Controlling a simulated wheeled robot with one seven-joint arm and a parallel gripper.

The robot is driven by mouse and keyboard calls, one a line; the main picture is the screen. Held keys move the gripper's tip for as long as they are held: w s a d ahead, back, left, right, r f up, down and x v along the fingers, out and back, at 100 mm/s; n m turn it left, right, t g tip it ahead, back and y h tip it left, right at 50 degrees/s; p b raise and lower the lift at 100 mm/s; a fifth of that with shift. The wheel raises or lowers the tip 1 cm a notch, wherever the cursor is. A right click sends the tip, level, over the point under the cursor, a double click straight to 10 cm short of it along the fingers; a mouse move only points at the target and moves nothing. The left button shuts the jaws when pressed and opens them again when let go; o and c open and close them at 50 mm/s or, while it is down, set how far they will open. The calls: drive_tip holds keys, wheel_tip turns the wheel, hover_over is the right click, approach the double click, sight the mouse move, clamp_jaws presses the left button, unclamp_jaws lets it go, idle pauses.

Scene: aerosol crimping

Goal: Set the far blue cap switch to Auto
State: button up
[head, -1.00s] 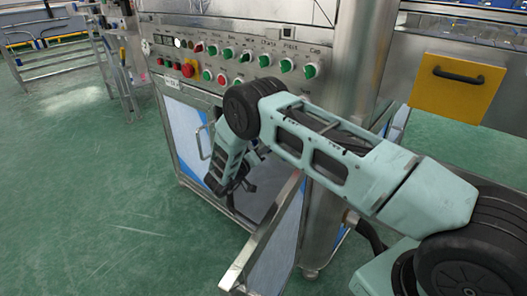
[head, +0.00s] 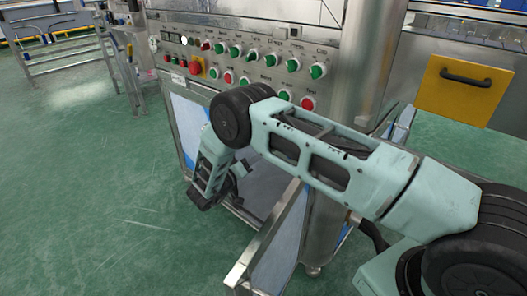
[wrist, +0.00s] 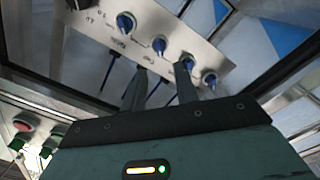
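In the wrist view a metal panel carries a row of blue-capped switches, with one at the upper left (wrist: 125,22), two in the middle (wrist: 159,45) (wrist: 187,63) and one at the lower right (wrist: 209,79). Their labels look upside down and too small to read, so I cannot tell which is the far cap switch or its setting. My gripper (wrist: 160,78) has its two fingers apart with nothing held between them. The fingers point toward the middle switches; contact cannot be told. In the head view my gripper (head: 237,190) hangs low before the machine's open lower compartment.
The machine's upper panel has green and red switches and a red emergency button (head: 196,66). An open metal door (head: 268,240) stands close right of my gripper. A yellow drawer (head: 461,86) is at the right.

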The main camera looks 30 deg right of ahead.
drive_tip(key=v, duration=0.9)
drive_tip(key=shift+p, duration=0.35)
drive_tip(key=shift+a+r, duration=0.1)
drive_tip(key=shift+a, duration=0.05)
